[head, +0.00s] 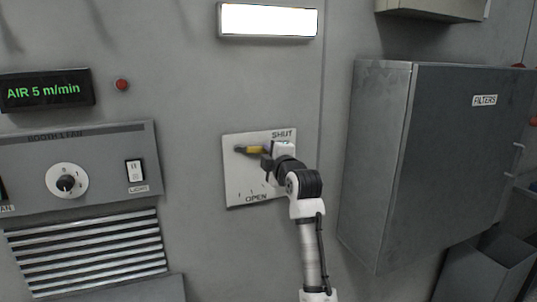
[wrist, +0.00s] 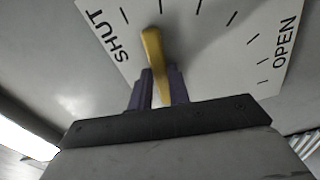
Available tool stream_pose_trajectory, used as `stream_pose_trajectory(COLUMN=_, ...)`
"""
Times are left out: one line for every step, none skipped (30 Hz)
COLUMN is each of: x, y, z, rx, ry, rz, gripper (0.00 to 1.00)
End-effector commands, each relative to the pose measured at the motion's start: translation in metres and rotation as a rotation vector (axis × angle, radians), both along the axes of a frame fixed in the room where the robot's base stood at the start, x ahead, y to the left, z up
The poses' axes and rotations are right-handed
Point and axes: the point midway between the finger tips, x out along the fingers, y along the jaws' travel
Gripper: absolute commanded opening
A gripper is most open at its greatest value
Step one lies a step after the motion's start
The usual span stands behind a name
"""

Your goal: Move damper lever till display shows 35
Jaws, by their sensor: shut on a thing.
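The damper lever is a yellow handle (head: 254,150) on a white plate (head: 240,188) marked SHUT at the top and OPEN at the bottom. In the head view it lies about level, its pivot end to the left. The wrist view shows the lever (wrist: 152,50) nearer the SHUT word than OPEN, among several tick marks. My gripper (wrist: 162,85) is shut on the lever, one finger on each side of it. In the head view my gripper (head: 268,155) partly hides the lever's outer end. The black display (head: 47,91) reads AIR 5 m/min in green.
A booth panel with a round knob (head: 67,181) and a light switch (head: 134,171) is at left, above a louvred vent (head: 88,256). A grey FILTERS cabinet (head: 450,150) juts out at right. A lit lamp (head: 268,20) is above the plate.

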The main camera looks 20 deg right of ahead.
Motion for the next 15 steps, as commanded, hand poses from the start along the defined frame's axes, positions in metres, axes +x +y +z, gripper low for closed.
stream_pose_trajectory(x=0.0, y=0.0, z=0.0, rx=0.0, ry=0.0, rz=0.0, gripper=0.0)
stream_pose_trajectory(x=0.0, y=0.0, z=0.0, rx=0.0, ry=0.0, rz=0.0, gripper=0.0)
stream_pose_trajectory(x=0.0, y=0.0, z=0.0, rx=0.0, ry=0.0, rz=0.0, gripper=0.0)
stream_pose_trajectory(x=0.0, y=0.0, z=0.0, rx=0.0, ry=0.0, rz=0.0, gripper=0.0)
stream_pose_trajectory(x=0.0, y=0.0, z=0.0, rx=0.001, ry=0.0, rz=0.0, gripper=0.0)
stream_pose_trajectory(x=0.0, y=0.0, z=-0.001, rx=0.007, ry=0.0, rz=0.0, gripper=0.0)
stream_pose_trajectory(x=0.0, y=0.001, z=-0.003, rx=0.017, ry=0.0, rz=0.001, gripper=0.0)
stream_pose_trajectory(x=0.0, y=0.001, z=-0.005, rx=0.034, ry=0.001, rz=0.001, gripper=0.0)
stream_pose_trajectory(x=0.0, y=0.002, z=-0.009, rx=0.063, ry=0.002, rz=0.001, gripper=0.0)
stream_pose_trajectory(x=0.0, y=0.002, z=-0.012, rx=0.091, ry=0.003, rz=0.002, gripper=0.0)
stream_pose_trajectory(x=0.0, y=0.003, z=-0.015, rx=0.122, ry=0.005, rz=0.003, gripper=0.0)
stream_pose_trajectory(x=0.0, y=0.004, z=-0.018, rx=0.163, ry=0.005, rz=0.003, gripper=0.0)
stream_pose_trajectory(x=0.0, y=0.005, z=-0.019, rx=0.194, ry=0.005, rz=0.002, gripper=0.0)
stream_pose_trajectory(x=0.0, y=0.006, z=-0.021, rx=0.223, ry=0.006, rz=0.003, gripper=0.0)
stream_pose_trajectory(x=0.0, y=0.007, z=-0.023, rx=0.258, ry=0.007, rz=0.003, gripper=0.0)
